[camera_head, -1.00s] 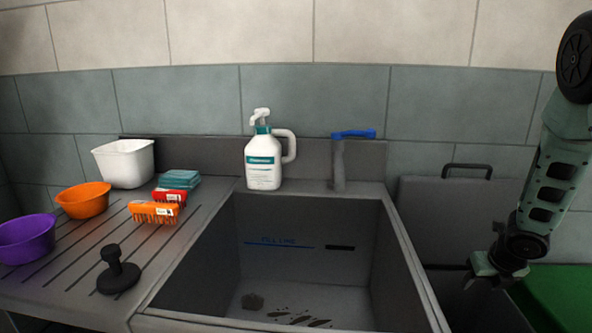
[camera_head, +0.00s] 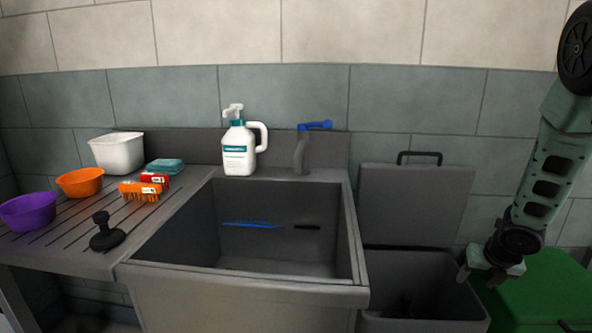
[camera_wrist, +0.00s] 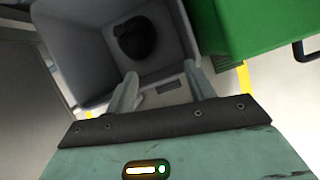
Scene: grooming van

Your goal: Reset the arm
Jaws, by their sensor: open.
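My gripper (camera_head: 490,268) is at the right of the head view, hanging from my arm near the open grey bin (camera_head: 420,285) and the green box (camera_head: 550,290). In the wrist view my gripper (camera_wrist: 158,92) has its two fingers spread apart with nothing between them. The wrist view looks down into the grey bin (camera_wrist: 75,50), where a dark round object (camera_wrist: 136,38) lies at the bottom.
A grey sink (camera_head: 250,290) stands in the middle with a blue-handled tap (camera_head: 302,150) and a white pump bottle (camera_head: 239,150) behind it. The drainboard holds purple (camera_head: 28,211) and orange (camera_head: 80,182) bowls, brushes (camera_head: 140,190) and a black plunger-like object (camera_head: 105,235).

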